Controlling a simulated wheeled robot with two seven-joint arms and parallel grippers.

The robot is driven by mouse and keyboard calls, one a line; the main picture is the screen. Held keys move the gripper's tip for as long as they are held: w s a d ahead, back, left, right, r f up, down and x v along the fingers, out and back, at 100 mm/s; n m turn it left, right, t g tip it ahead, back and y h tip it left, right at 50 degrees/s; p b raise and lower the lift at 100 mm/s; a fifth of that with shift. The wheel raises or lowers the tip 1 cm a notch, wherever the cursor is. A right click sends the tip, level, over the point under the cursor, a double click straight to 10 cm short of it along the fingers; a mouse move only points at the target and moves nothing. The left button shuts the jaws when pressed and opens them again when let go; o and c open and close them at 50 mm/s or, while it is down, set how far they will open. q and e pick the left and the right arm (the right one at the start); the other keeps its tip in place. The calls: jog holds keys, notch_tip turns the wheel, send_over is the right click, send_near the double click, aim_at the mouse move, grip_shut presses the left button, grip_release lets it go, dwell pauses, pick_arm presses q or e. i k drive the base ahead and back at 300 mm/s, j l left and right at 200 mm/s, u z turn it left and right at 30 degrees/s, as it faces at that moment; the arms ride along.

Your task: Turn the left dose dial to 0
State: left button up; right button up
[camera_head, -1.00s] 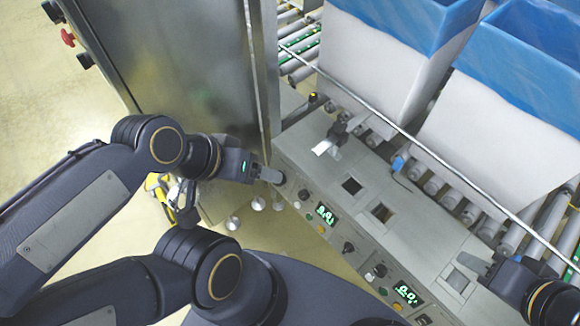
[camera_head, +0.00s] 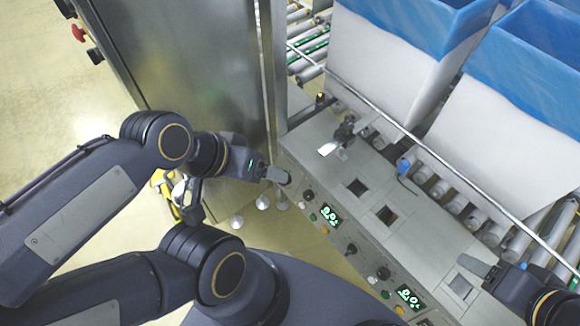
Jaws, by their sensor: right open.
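A grey sloping control panel holds two green displays. The left display (camera_head: 331,216) has a dark knob (camera_head: 308,195) at its upper left and another knob (camera_head: 351,248) at its lower right; I cannot tell which is the dose dial. The left display seems to read 0.0, but its digits are small. The right display (camera_head: 410,298) has a dark knob (camera_head: 383,272) beside it. My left gripper (camera_head: 277,175) is just left of the upper-left knob, apart from it in the picture; its jaw gap is hidden. My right gripper (camera_head: 478,268) is open and empty above the panel's right part.
A steel cabinet (camera_head: 190,70) stands at the left behind my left arm. White boxes with blue liners (camera_head: 430,25) stand on the roller conveyor behind a thin metal rail (camera_head: 400,125). The panel top has square openings (camera_head: 357,187) and a small dark device (camera_head: 344,132).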

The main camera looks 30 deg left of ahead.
aim_at(308, 195)
jog(key=k+j+u, duration=0.1)
jog(key=u, duration=0.4)
jog(key=k+j+u, duration=0.1)
jog(key=u, duration=0.4)
jog(key=j+u, duration=0.25)
jog(key=u, duration=0.25)
